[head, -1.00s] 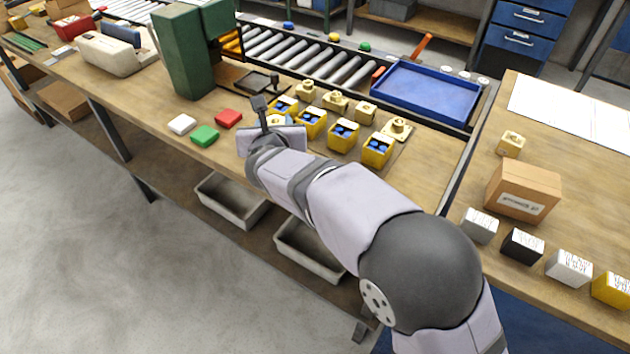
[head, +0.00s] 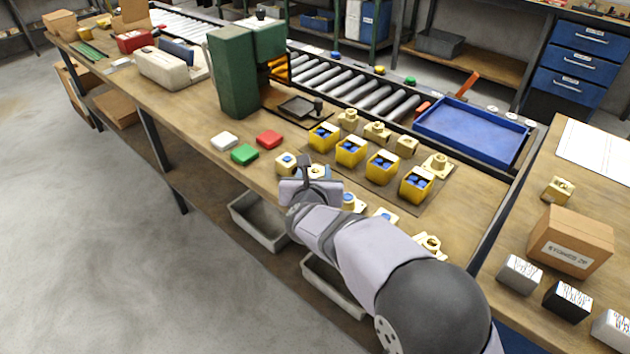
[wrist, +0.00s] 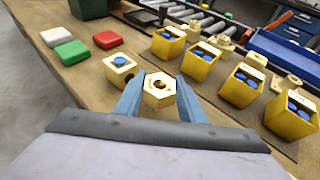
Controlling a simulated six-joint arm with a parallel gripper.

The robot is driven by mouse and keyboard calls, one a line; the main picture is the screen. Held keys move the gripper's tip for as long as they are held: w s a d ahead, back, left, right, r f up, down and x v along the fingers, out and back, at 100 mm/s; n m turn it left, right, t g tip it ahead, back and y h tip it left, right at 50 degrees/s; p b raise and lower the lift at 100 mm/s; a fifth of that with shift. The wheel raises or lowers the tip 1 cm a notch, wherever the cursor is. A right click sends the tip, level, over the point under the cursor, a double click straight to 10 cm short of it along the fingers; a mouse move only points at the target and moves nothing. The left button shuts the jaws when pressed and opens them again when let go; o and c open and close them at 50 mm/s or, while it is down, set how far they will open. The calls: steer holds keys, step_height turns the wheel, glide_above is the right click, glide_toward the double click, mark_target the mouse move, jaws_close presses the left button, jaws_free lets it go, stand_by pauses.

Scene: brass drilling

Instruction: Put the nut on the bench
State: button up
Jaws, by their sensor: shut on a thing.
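The nut (wrist: 159,90) is a brass hexagonal piece with a round hole. My gripper (wrist: 158,94) is shut on it, with a blue-grey finger on each side. In the head view the nut (head: 318,171) shows at the end of my gripper (head: 311,172), close to the bench's front edge. The wooden bench (head: 205,165) lies around and below it. I cannot tell how high the nut is above the wood.
A brass block with a blue centre (wrist: 120,68) is just left of the nut. Several yellow boxes with blue contents (head: 351,150) stand behind it. Red (head: 269,139), green (head: 245,154) and white (head: 224,140) pieces lie left. More brass parts (head: 385,216) sit right, partly behind my arm.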

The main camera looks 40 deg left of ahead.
steer(key=shift+f, duration=1.25)
steer(key=shift+f, duration=0.15)
steer(key=o, duration=1.4)
steer(key=shift+r, duration=0.2)
steer(key=shift+s+d, duration=0.1)
steer(key=shift+s, duration=0.15)
steer(key=b+v, duration=0.2)
steer(key=v, duration=0.9)
steer(key=shift+s+d+r, duration=0.1)
steer(key=shift+d+r, duration=0.05)
